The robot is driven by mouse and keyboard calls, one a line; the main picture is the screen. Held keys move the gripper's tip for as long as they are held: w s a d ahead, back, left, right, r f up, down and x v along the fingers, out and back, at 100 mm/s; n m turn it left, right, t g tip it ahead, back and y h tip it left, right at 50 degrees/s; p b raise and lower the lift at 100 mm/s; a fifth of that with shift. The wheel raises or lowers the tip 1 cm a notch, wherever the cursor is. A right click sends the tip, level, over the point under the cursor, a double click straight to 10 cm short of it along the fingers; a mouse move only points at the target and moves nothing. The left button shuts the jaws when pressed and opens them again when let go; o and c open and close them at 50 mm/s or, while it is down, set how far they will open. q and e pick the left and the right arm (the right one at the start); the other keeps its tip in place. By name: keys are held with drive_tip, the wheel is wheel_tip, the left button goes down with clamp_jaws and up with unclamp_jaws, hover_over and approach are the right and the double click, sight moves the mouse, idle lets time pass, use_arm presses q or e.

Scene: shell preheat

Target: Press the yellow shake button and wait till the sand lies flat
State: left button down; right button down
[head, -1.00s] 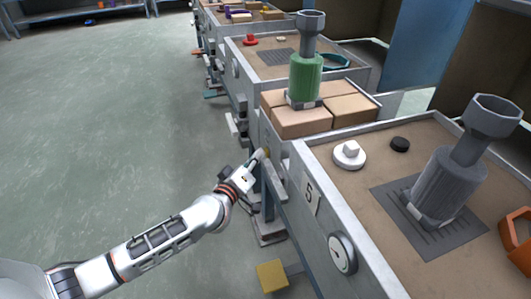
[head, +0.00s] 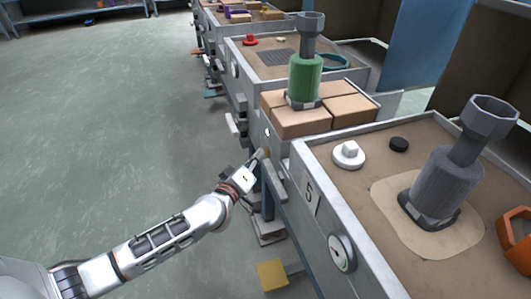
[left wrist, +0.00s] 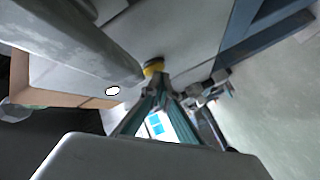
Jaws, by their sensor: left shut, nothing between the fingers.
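My left gripper (head: 262,155) is shut and empty, its tips at the front of the bench beside the box with the brown blocks. In the left wrist view the closed fingertips (left wrist: 158,80) are at the yellow shake button (left wrist: 153,66) and seem to touch it. In the head view the button (head: 268,151) is mostly hidden by the gripper. A small white lamp (head: 267,132) shows above it, and a white oval (left wrist: 112,91) in the left wrist view. The sand (head: 385,215) around the grey shell (head: 445,180) in box 5 is a smooth pale patch.
A green shell (head: 305,78) stands among brown blocks (head: 352,108). Box 5 also holds a white knob (head: 348,155), a black cap (head: 399,144) and an orange part (head: 515,235). A dial (head: 342,252) and a yellow pedal (head: 272,275) are at its front. The floor at left is clear.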

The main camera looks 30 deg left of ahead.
use_arm(q)
drive_tip(key=shift+s+a, duration=0.4)
drive_tip(key=shift+s, duration=0.1)
use_arm(e)
drive_tip(key=shift+w+r, duration=0.2)
drive_tip(key=shift+r, duration=0.25)
use_arm(q)
drive_tip(key=shift+s+a+p, duration=0.65)
drive_tip(key=shift+s+a, duration=1.05)
drive_tip(key=shift+s, duration=0.2)
use_arm(e)
drive_tip(key=shift+w+r, duration=0.3)
drive_tip(key=shift+r, duration=0.55)
